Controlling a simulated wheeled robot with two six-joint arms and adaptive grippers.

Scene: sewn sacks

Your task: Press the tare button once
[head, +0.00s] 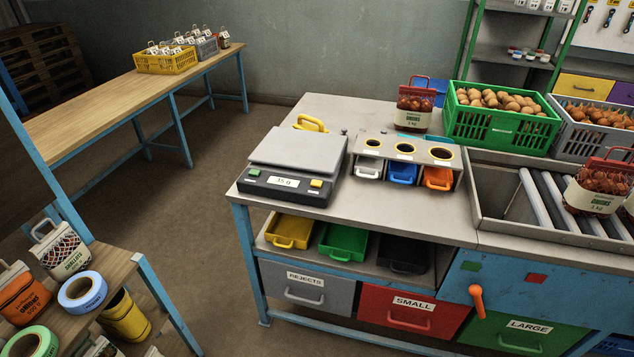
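The scale (298,150) stands on the left part of the grey worktable, with a bare, empty grey plate on top. Its dark front panel carries a lit display (284,182) that seems to read 35 g. A green button (254,173) sits left of the display and a yellow button (316,184) sits right of it. Any lettering on the buttons is too small to read, so I cannot tell which is tare. Neither of my grippers is in view.
Right of the scale stands a sorting stand (405,150) with three holes and small bins. A yellow handle (311,123) shows behind the scale. A red onion sack (415,105) and a green crate (500,127) stand farther back. The worktable's front-left edge is clear.

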